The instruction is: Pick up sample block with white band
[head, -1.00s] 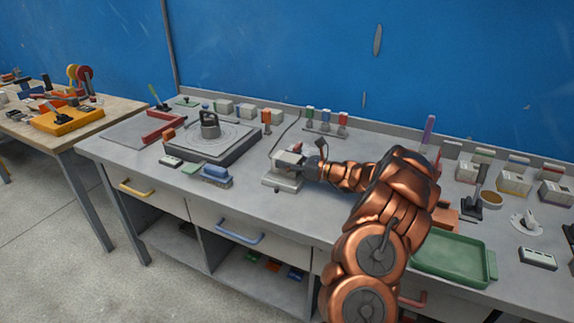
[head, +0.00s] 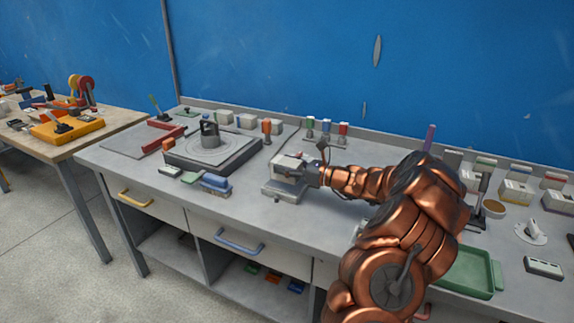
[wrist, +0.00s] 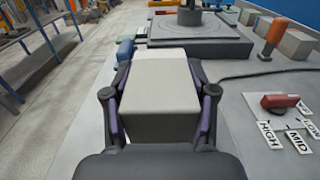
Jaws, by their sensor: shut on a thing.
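My gripper (wrist: 161,105) is shut on a pale grey block, with one finger on each side of it. The block (wrist: 158,75) fills the middle of the wrist view, with a light top face and a greyer near face. I cannot make out a distinct white band on it. In the head view the block (head: 288,164) is at the end of my arm, over a small grey stand (head: 284,193) on the bench. I cannot tell whether the block touches the stand.
A dark square machine with a round plate (head: 211,152) stands to the left. A blue brush-like item (head: 215,185) lies in front of it. A red lever (wrist: 281,101) with HIGH, MID and LOW labels is beside the stand. A green tray (head: 468,272) lies at the right.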

